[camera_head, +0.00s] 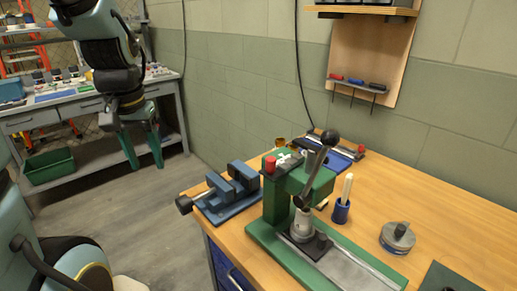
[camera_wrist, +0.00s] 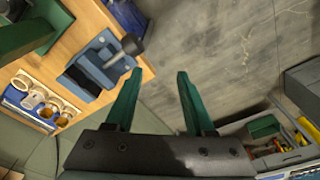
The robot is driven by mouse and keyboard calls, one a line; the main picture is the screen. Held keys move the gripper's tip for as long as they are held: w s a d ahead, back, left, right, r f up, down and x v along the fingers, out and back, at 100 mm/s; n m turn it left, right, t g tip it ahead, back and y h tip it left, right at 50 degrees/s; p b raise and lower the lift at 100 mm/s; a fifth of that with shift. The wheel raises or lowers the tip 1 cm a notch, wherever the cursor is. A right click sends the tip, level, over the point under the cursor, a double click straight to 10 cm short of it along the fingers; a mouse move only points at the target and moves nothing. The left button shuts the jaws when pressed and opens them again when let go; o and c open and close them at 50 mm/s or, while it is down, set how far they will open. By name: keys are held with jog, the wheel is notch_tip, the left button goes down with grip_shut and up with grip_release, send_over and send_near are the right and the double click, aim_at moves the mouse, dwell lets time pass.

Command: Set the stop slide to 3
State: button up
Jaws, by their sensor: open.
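Behind the green press on the wooden bench, a dark rail with a red-ended part (camera_head: 361,150) lies along a blue base (camera_head: 338,160); it may be the stop slide. The press hides part of it, and no numbers are readable. My gripper (camera_head: 147,166) hangs over the floor at the left, well away from the bench parts. In the wrist view my gripper (camera_wrist: 160,72) is open, with nothing between its two green fingers.
The green press (camera_head: 290,190) with a black-knobbed lever stands on the bench (camera_head: 450,205). A blue vise (camera_head: 232,190) sits left of it, also in the wrist view (camera_wrist: 98,65). A blue cup (camera_head: 341,211) and round grey gauge (camera_head: 397,238) stand right. Floor between the benches is clear.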

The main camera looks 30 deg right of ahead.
jog(key=d+r+m+b, duration=0.1)
jog(key=d+r+m, duration=0.2)
jog(key=d, duration=0.3)
jog(key=m+g+b, duration=0.1)
jog(key=m+b, duration=0.2)
jog(key=m, duration=0.7)
send_near(271, 158)
notch_tip(271, 158, down, 9)
jog(key=shift+d+r+p, duration=0.1)
jog(key=shift+p, duration=0.45)
jog(key=shift+w, duration=0.1)
grip_shut()
